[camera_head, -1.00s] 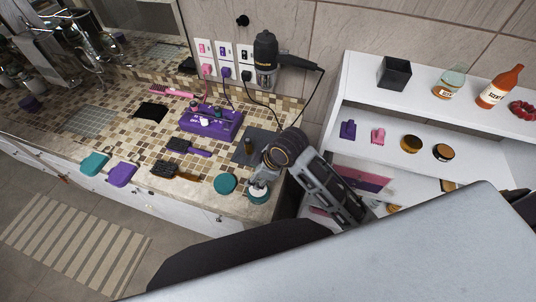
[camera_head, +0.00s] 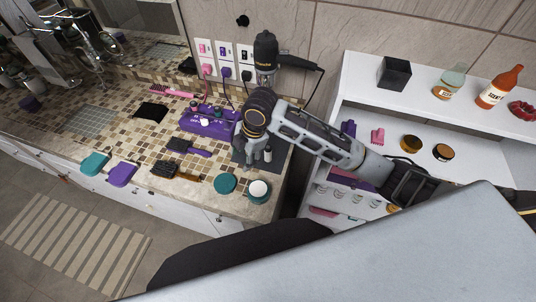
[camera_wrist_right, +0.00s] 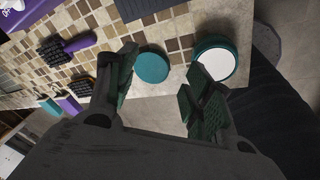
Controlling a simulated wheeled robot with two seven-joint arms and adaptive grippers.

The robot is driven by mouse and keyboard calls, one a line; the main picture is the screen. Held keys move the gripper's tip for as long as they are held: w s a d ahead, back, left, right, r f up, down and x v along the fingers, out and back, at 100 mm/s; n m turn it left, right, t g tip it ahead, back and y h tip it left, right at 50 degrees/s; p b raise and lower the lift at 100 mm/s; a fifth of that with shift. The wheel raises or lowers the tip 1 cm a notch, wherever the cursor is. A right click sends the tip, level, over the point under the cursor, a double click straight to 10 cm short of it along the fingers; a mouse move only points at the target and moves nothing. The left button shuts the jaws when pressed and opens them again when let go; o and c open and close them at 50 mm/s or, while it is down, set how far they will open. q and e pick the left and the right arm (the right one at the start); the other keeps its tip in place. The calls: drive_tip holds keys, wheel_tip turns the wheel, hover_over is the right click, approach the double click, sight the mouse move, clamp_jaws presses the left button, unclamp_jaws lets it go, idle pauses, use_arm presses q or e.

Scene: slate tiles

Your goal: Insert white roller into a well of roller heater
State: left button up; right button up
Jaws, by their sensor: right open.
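The purple roller heater (camera_head: 222,125) lies on the mosaic counter, its right end close to my right gripper; a corner of it shows at the top left of the right wrist view (camera_wrist_right: 14,20). A small white piece (camera_head: 204,122) is at the heater's front; I cannot tell whether it is the white roller. A dark piece stands at its back. My right gripper (camera_head: 254,160) is over the dark mat, right of the heater. In the right wrist view its fingers (camera_wrist_right: 160,72) are apart with nothing between them. My left gripper is out of view.
A teal lid (camera_head: 225,183) and a white-topped teal jar (camera_head: 259,190) stand near the counter's front edge. Brushes (camera_head: 190,148) lie in front of the heater. A hair dryer (camera_head: 266,55) hangs behind, its cord hanging down. A white shelf (camera_head: 375,110) stands to the right.

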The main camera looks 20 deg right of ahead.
sight(268, 147)
drive_tip(key=w+d+r+n+g+h, duration=0.1)
drive_tip(key=w+d+r+n+h, duration=0.1)
drive_tip(key=w+d+r+n, duration=0.3)
drive_tip(key=shift+w+d+r+h, duration=0.3)
drive_tip(key=shift+w+d+r, duration=0.25)
drive_tip(key=shift+d, duration=1.5)
drive_tip(key=shift+f, duration=4.35)
drive_tip(key=shift+f, duration=0.1)
drive_tip(key=shift+d+f+b, duration=0.15)
drive_tip(key=shift+f+b, duration=0.55)
drive_tip(key=shift+f, duration=0.15)
drive_tip(key=shift+d+f+b, duration=0.1)
drive_tip(key=shift+f+b, duration=1.55)
drive_tip(key=shift+b, duration=0.55)
clamp_jaws()
